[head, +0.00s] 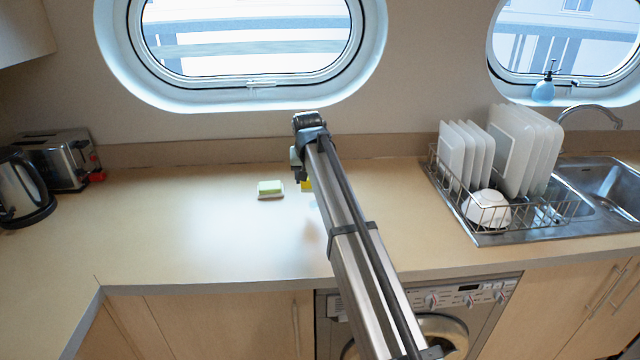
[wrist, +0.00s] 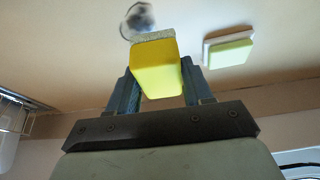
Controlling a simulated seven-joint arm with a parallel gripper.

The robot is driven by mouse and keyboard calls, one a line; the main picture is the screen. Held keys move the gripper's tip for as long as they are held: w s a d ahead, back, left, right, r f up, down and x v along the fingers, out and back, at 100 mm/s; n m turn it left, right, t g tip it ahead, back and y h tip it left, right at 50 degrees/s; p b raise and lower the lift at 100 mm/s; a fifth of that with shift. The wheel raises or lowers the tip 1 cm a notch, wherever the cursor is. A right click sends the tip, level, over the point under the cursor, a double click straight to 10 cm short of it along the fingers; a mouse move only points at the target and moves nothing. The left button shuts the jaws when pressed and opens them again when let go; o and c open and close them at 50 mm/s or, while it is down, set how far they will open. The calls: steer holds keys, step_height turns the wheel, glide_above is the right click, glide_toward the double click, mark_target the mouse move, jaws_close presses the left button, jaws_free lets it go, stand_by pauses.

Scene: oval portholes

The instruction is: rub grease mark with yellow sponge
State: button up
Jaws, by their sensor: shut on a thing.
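My gripper (wrist: 160,78) is shut on the yellow sponge (wrist: 157,68), with one finger on each side. The sponge has a grey scouring layer along its far edge in the wrist view. In the head view only a sliver of the yellow sponge (head: 307,185) shows beside my arm. The grease mark (wrist: 138,17) is a dark grey smudge on the counter, just beyond the sponge in the wrist view, and the sponge's grey edge overlaps its near side there. I cannot tell whether the sponge touches the counter. My arm seems to hide the mark in the head view.
A green sponge on a white dish (head: 270,195) lies close by on the counter; the green sponge (wrist: 230,53) also shows in the wrist view. A dish rack (head: 487,222) with plates and a bowl stands right, a toaster (head: 62,160) and kettle (head: 22,190) left. The left-middle counter is clear.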

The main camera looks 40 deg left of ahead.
steer(key=shift+f, duration=3.85)
steer(key=shift+w+d+f, duration=0.15)
steer(key=shift+w+d, duration=0.4)
steer(key=shift+w, duration=0.1)
steer(key=shift+w+d, duration=1.8)
steer(key=shift+d, duration=0.05)
steer(key=shift+s+a, duration=2.45)
steer(key=shift+a, duration=0.1)
steer(key=shift+w+d, duration=0.25)
steer(key=shift+w, duration=0.25)
steer(key=shift+w+d, duration=0.2)
steer(key=shift+w, duration=0.25)
steer(key=shift+w+d, duration=1.85)
steer(key=shift+s+a, duration=2.5)
steer(key=shift+a, duration=0.05)
steer(key=shift+w+d+r, duration=0.1)
steer(key=shift+r, duration=3.95)
